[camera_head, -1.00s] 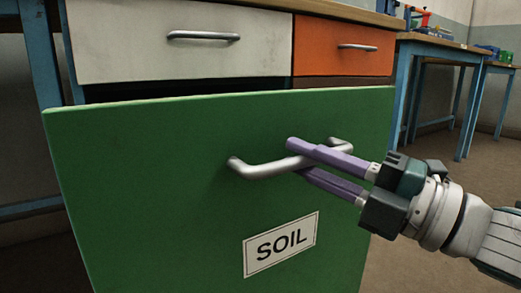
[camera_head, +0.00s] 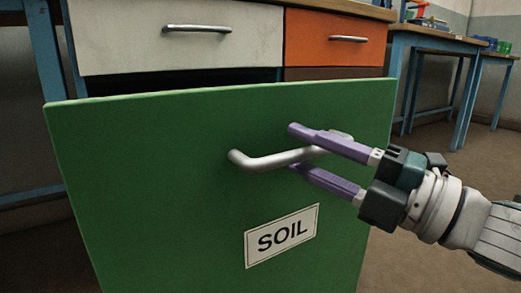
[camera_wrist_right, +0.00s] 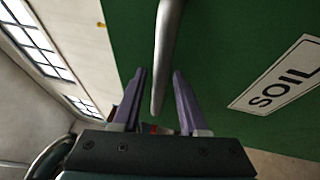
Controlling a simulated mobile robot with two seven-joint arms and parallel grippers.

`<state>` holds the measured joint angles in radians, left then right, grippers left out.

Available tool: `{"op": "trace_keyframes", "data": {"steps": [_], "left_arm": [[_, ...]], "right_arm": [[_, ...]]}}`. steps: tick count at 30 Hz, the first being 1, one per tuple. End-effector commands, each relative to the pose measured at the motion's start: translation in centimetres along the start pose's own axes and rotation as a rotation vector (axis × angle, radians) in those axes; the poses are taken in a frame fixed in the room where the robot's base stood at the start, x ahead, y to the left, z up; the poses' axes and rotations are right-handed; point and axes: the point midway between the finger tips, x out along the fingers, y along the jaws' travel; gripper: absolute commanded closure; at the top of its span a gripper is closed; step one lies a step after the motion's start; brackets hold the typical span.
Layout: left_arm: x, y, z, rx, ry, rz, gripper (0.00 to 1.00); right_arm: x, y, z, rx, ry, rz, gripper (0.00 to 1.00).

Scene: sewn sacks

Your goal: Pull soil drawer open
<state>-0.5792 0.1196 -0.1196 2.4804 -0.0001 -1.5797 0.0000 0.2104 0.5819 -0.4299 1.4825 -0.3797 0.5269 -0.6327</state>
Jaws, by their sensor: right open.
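The green soil drawer (camera_head: 150,170) has a white SOIL label (camera_head: 282,235) and a silver bar handle (camera_head: 270,160) on its front. The drawer stands out from the cabinet, with a dark gap behind its top edge. My right gripper (camera_head: 292,148) is open, its purple fingers one above and one below the handle. In the right wrist view the handle (camera_wrist_right: 165,60) runs between the two spread fingers (camera_wrist_right: 158,90), apart from both. The label also shows there (camera_wrist_right: 280,78). My left gripper is not in view.
A white drawer (camera_head: 180,38) and an orange drawer (camera_head: 335,40) sit shut above, each with a metal handle. Blue-legged tables (camera_head: 405,75) stand at the back right. The floor right of the drawer is clear.

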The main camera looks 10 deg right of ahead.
Motion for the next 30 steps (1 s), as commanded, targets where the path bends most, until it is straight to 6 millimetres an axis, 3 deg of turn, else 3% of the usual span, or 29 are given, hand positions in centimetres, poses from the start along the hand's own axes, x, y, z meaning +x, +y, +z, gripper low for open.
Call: {"op": "trace_keyframes", "data": {"steps": [11,24,30], "left_arm": [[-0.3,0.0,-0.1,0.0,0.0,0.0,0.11],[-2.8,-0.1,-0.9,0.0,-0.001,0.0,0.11],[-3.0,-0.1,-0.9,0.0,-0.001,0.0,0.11]], "right_arm": [[-0.5,0.1,0.1,0.0,-0.001,-0.001,0.5],[-8.4,0.1,0.0,0.002,-0.002,-0.004,0.5],[-9.9,0.0,0.0,0.001,0.0,-0.001,0.5]]}}
